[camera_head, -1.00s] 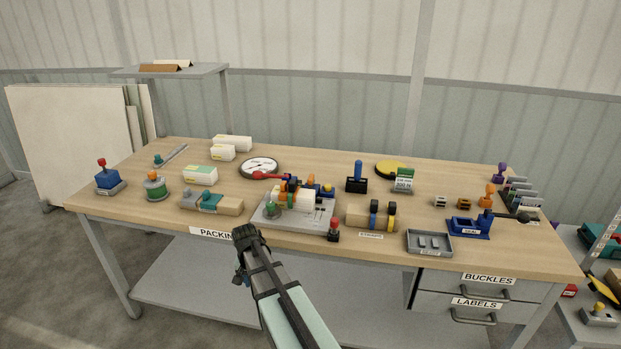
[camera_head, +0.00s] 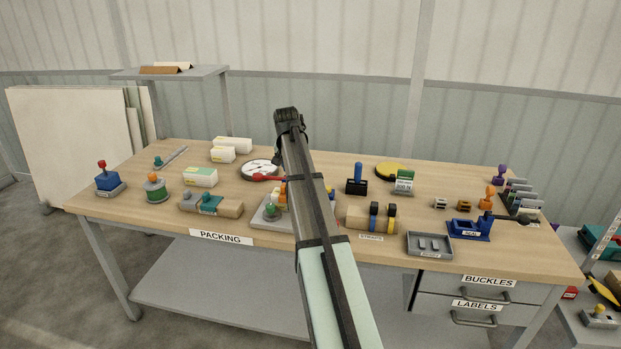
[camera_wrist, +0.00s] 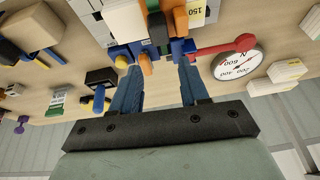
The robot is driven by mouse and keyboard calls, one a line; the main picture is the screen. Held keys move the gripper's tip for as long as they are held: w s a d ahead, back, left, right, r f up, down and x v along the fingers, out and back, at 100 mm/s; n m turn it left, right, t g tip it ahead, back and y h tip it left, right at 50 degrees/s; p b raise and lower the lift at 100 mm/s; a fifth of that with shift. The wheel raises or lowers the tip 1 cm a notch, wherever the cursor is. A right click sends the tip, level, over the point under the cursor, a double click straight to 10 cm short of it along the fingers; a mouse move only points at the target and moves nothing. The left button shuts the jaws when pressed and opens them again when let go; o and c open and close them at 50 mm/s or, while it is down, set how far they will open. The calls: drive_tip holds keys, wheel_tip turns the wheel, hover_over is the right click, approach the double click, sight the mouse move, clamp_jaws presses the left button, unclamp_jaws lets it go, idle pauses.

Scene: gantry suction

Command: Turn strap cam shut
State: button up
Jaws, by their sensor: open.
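My gripper (camera_wrist: 158,72) is open, with its two blue fingers apart and nothing clearly held between them. In the wrist view the fingertips are close to a cluster of coloured parts: an orange piece (camera_wrist: 145,64), a blue piece (camera_wrist: 181,47) and a dark piece (camera_wrist: 156,30), beside a white carton (camera_wrist: 118,22). A red-knobbed lever (camera_wrist: 236,45) reaches out of this cluster. I cannot tell which part is the strap cam. In the head view my arm hides most of the cluster; the grey fixture plate (camera_head: 265,218) shows at its left. I cannot tell whether the fingers touch anything.
A round dial (camera_wrist: 238,64) lies beside the red lever.

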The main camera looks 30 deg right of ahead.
drive_tip(key=d+r, duration=0.3)
drive_tip(key=d, duration=0.3)
drive_tip(key=x, duration=1.3)
drive_tip(key=shift+w+d+f, duration=0.15)
drive_tip(key=shift+w+d, duration=0.1)
clamp_jaws()
